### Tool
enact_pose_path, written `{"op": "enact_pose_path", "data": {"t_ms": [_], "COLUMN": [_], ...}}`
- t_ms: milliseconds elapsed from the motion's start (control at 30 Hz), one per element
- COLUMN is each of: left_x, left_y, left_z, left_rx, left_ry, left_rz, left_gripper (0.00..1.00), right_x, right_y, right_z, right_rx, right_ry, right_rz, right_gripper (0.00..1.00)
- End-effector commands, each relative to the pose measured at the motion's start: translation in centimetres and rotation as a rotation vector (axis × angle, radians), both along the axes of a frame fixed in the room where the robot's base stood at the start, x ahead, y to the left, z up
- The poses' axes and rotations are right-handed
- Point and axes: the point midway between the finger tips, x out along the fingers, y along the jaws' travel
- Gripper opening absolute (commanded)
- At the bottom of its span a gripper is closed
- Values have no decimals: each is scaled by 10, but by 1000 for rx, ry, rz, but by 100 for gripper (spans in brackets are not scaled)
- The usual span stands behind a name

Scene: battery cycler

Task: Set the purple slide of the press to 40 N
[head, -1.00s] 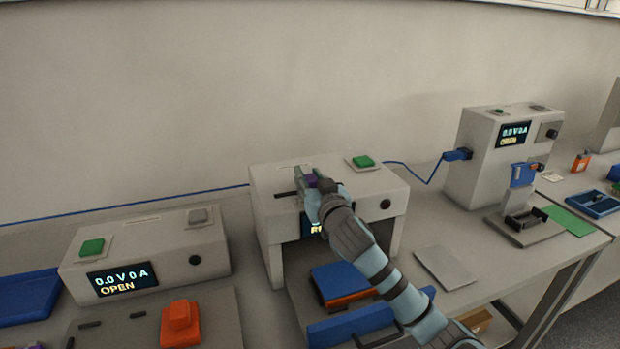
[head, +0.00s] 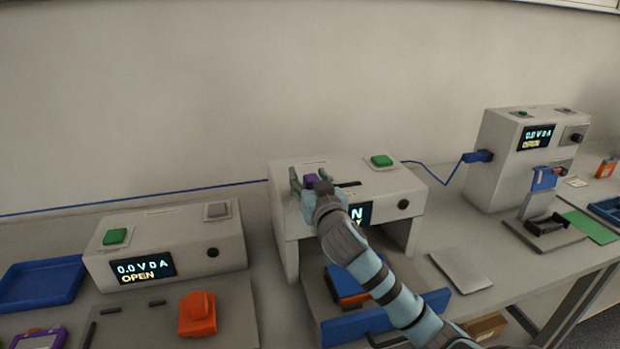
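The press (head: 285,228) is a pale box on legs on the bench, centre of the head view. Its small purple slide (head: 310,181) sits on the top toward the left. Part of the dark slot (head: 347,184) shows to the right of the slide. My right gripper (head: 308,184) is over the press top with its fingers spread on either side of the slide; contact is unclear. The press display (head: 362,213) is partly hidden behind my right wrist; only an "N" and a bit of yellow text show, so the number is unreadable. My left gripper is not in view.
A green button (head: 381,160) and a dark round knob (head: 403,204) are on the press. A blue-fronted drawer or tray (head: 345,329) lies below it. A cycler (head: 225,245) reading 0.0 V 0 A OPEN stands left, another (head: 497,165) right. The air above is free.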

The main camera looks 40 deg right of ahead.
Motion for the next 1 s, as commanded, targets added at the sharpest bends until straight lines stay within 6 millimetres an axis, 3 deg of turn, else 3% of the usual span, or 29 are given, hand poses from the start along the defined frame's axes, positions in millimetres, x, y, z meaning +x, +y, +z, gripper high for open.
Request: {"op": "enact_pose_path", "data": {"t_ms": [267, 367, 700, 1000], "left_x": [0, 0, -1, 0], "left_y": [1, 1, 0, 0], "left_z": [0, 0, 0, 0], "left_rx": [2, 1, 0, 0], "left_ry": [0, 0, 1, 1], "left_rz": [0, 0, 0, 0], "left_gripper": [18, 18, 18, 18], "right_x": [-4, -19, -97, -110], "right_y": [1, 9, 46, 50], "right_z": [0, 0, 0, 1], "right_rx": [-3, -3, -2, -2], "right_ry": [1, 1, 1, 0], "right_rz": [-2, 1, 3, 1], "right_gripper": [48, 48, 48, 48]}}
